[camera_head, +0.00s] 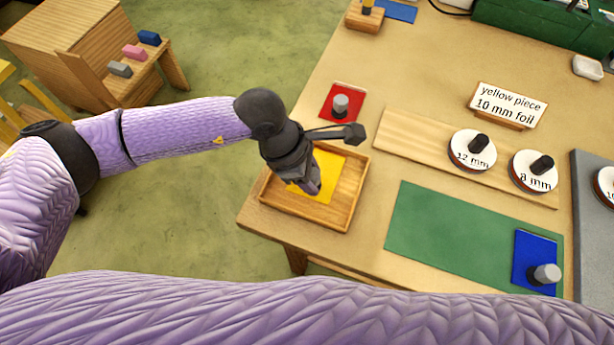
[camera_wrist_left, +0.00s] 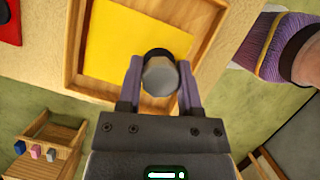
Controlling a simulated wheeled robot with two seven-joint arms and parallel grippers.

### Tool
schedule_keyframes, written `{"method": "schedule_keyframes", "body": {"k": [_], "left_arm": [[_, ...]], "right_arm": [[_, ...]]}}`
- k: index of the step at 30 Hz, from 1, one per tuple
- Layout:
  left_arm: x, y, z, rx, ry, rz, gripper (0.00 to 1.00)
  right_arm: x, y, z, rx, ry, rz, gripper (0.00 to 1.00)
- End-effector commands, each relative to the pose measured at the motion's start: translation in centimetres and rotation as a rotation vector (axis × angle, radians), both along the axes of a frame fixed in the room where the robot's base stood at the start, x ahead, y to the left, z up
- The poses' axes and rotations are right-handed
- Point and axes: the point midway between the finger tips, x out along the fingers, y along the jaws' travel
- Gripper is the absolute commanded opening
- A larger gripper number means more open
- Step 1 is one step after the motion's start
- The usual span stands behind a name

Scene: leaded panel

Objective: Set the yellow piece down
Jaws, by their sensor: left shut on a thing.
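The yellow piece (camera_head: 329,163) is a flat yellow sheet with a grey knob, over or in the shallow wooden tray (camera_head: 304,211) at the table's near left corner. It also shows in the left wrist view (camera_wrist_left: 118,42), inside the tray's outline (camera_wrist_left: 72,45). I cannot tell whether it touches the tray floor. My left gripper (camera_head: 310,186) points down at it and is shut on its knob (camera_wrist_left: 159,76), one finger on each side. The gripper hides part of the sheet. My right gripper is not in view.
A red piece (camera_head: 329,108) lies behind the tray. A green mat (camera_head: 440,235) with a blue piece (camera_head: 523,252) is to the right. A sign (camera_head: 508,106) reads "yellow piece 10 mm foil". Marked reels (camera_head: 462,158) sit on a wooden board (camera_head: 410,142).

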Motion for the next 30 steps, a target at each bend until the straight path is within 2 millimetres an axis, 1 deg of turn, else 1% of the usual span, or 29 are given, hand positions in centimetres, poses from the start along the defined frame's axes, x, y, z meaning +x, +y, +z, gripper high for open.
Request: {"method": "schedule_keyframes", "body": {"k": [1, 3, 4, 10, 13, 14, 15, 17, 18, 19, 26, 29, 30], "left_arm": [[-0.1, 0.0, -1.1, 0.000, 0.004, 0.001, 0.00], [-0.1, 0.0, -2.4, 0.000, 0.003, 0.001, 0.00], [0.0, 0.0, -2.7, 0.000, 0.002, 0.000, 0.00], [0.0, 0.0, -2.6, -0.001, 0.000, 0.000, 0.00], [0.0, 0.0, -3.0, -0.001, 0.000, 0.000, 0.00], [0.0, 0.0, -3.0, 0.000, 0.000, 0.000, 0.47], [0.0, 0.0, -2.9, 0.000, 0.000, 0.000, 0.56], [0.0, 0.0, -2.9, 0.000, 0.000, 0.000, 0.68], [0.0, 0.0, -2.9, 0.000, 0.000, 0.000, 0.77], [0.0, 0.0, -2.9, 0.000, 0.000, 0.000, 0.81], [0.0, 0.0, -2.9, 0.000, 0.000, 0.000, 0.81], [0.0, 0.2, -2.1, 0.000, -0.001, 0.001, 0.81], [0.1, 0.5, -1.4, -0.001, -0.001, 0.002, 0.81]], "right_arm": [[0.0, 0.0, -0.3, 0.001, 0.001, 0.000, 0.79], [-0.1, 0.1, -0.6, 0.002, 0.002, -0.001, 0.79], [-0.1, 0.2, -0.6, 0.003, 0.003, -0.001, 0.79], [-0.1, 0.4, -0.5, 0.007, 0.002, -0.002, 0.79], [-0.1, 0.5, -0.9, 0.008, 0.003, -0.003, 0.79], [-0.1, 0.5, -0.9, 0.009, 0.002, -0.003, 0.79], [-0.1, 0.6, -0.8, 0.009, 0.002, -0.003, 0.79], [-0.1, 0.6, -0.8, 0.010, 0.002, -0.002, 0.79], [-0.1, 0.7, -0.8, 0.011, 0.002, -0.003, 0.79], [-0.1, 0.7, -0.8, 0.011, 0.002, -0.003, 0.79], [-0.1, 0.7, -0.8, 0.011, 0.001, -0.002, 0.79], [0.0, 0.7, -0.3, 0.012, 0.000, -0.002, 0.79], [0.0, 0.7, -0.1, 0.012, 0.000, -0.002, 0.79]]}}
